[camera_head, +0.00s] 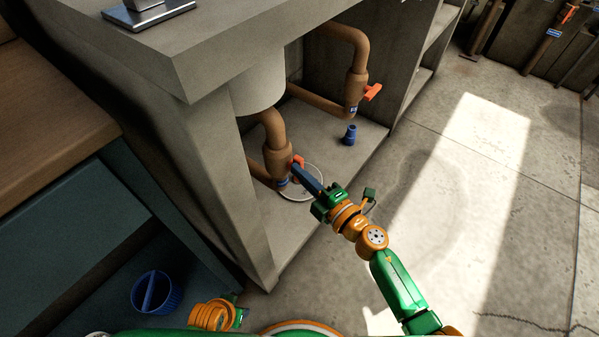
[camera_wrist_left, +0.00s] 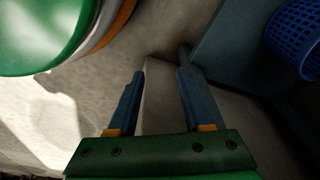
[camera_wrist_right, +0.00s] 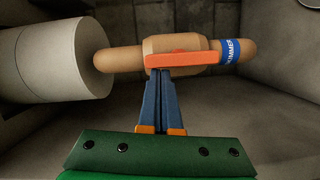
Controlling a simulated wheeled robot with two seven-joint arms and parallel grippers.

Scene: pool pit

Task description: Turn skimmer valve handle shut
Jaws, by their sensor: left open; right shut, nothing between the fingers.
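The skimmer valve (camera_head: 278,158) is a tan body on a tan pipe under the counter. In the right wrist view its blue label (camera_wrist_right: 231,51) reads "SKIMMER" in part. Its orange-red handle (camera_wrist_right: 185,60) lies along the pipe's length there; in the head view the handle (camera_head: 298,160) is partly covered by my fingers. My right gripper (camera_wrist_right: 159,73) is shut and empty, its tips at the handle's left part; I cannot tell whether they touch. My left gripper (camera_wrist_left: 160,80) is open and empty, low near the counter's base.
A second valve with an orange handle (camera_head: 373,92) stands farther back. A white cylinder (camera_wrist_right: 60,58) is beside the skimmer pipe. A blue cap (camera_head: 349,134), a hoop (camera_head: 308,196) and a blue basket (camera_head: 157,292) lie around. Open floor is at right.

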